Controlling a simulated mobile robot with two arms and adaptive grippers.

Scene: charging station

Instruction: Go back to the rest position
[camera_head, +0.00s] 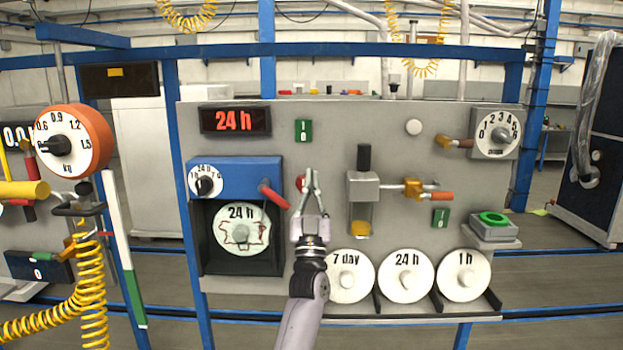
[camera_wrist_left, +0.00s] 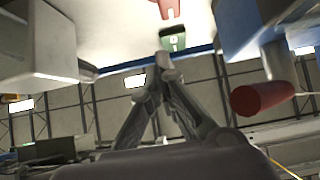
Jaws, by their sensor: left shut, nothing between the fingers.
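My left gripper (camera_head: 311,186) is in the middle of the head view, in front of the grey panel (camera_head: 330,130). It points upward, its fingers are shut and nothing is between them. A small red part on the panel is partly hidden behind its fingertips. The left wrist view also shows the gripper (camera_wrist_left: 164,62) with its fingertips together, close below a green switch (camera_wrist_left: 178,40) in the picture. My right gripper is not in view.
Left of the gripper is a blue unit (camera_head: 235,172) with a red handle (camera_head: 273,194) and a 24 h disc (camera_head: 242,226). Right of it is a grey valve block (camera_head: 362,188). Three discs, including the 7 day disc (camera_head: 347,276), stand below. A yellow coiled hose (camera_head: 92,290) hangs left.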

